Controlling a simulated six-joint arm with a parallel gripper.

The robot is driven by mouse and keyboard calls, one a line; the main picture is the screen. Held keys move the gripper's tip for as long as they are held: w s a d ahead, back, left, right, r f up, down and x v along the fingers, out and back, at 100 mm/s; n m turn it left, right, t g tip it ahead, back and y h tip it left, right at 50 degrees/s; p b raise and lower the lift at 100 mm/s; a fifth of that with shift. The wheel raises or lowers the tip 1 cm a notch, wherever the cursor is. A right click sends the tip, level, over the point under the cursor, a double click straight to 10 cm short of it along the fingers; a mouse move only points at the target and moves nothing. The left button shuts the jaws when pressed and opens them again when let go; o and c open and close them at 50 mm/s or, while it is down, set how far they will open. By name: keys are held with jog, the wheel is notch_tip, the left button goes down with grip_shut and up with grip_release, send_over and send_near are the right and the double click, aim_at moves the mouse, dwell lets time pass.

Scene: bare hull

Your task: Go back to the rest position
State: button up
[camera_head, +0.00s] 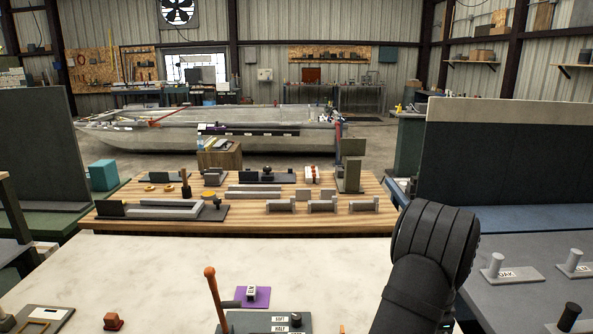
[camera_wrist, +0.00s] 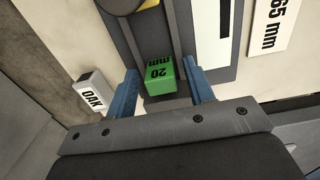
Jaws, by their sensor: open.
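My gripper (camera_wrist: 159,70) is open in the wrist view, its two blue fingers spread apart. A green block marked "20 mm" (camera_wrist: 160,79) shows between the fingertips, with a gap on each side. I cannot tell how far below the fingers it is. In the head view my black arm rises at the lower right, and my gripper is out of that picture.
In the wrist view a white "OAK" block (camera_wrist: 90,92) lies left of the fingers and a "65 mm" plate (camera_wrist: 268,25) at upper right. In the head view an orange-topped lever (camera_head: 212,290) stands on the pale bench (camera_head: 150,262); a wooden table (camera_head: 245,212) with several fixtures lies behind.

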notch_tip(320, 180, up, 4)
jog(key=shift+w+r, duration=0.1)
jog(key=shift+r, duration=0.15)
jog(key=s+d+r, duration=0.5)
jog(key=s+r, duration=0.2)
jog(key=s, duration=0.4)
jog(key=w+a+f, duration=0.2)
jog(key=w+a, duration=0.4)
jog(key=a, duration=0.3)
jog(key=w+a+f, duration=0.3)
jog(key=w+a, duration=0.4)
jog(key=a, duration=0.2)
jog(key=w+a+f, duration=0.2)
jog(key=w+a, duration=0.5)
jog(key=a, duration=0.3)
jog(key=shift+a+f, duration=0.1)
jog(key=shift+f, duration=0.3)
